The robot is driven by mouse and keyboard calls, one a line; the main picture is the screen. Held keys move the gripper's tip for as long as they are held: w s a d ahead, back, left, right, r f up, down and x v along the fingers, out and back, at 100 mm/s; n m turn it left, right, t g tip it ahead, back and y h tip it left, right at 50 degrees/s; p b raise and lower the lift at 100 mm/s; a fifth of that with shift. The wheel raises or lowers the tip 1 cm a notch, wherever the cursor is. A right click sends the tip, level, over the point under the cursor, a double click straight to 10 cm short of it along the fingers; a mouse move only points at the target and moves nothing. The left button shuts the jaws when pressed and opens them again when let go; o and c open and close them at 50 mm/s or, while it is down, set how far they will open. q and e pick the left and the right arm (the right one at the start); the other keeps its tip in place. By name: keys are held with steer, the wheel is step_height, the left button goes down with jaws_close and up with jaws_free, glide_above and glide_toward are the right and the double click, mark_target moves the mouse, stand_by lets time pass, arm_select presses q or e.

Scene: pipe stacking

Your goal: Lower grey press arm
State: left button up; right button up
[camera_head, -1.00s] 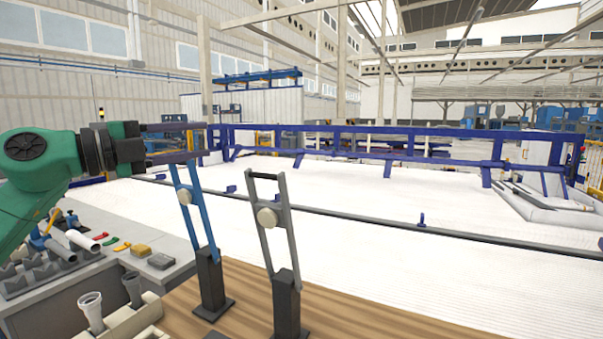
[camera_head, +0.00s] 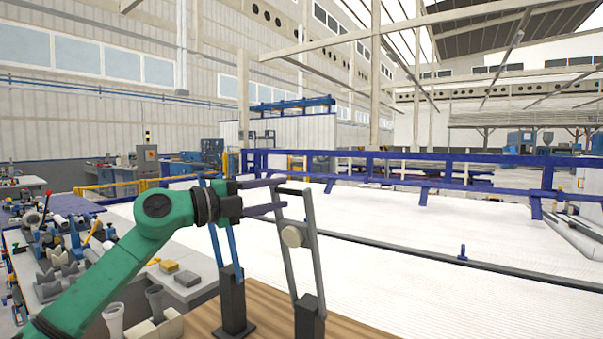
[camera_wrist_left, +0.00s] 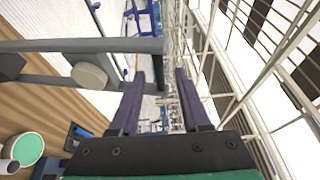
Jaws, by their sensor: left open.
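The blue press arm (camera_head: 232,243) stands raised to the left, partly hidden by my gripper. My right gripper is not in view.
Both presses stand on a wooden tabletop (camera_head: 270,310). Grey pipe fittings (camera_head: 114,318) are in a pale holder (camera_head: 162,330) at the lower left. A grey bench (camera_head: 195,263) bears small yellow and grey blocks. Beyond the table is open white floor with a blue railing.

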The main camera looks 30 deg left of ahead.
mark_target(292, 190)
arm_select(q)
steer(key=p+x, duration=0.2)
steer(key=x, duration=0.4)
steer(key=shift+d+r, duration=0.1)
steer(key=shift+r, duration=0.1)
steer(key=shift+w+d+f, duration=0.15)
steer(key=shift+w+f, duration=0.05)
steer(key=shift+w, duration=0.15)
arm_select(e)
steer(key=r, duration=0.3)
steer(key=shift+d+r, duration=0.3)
arm_select(q)
jaws_close()
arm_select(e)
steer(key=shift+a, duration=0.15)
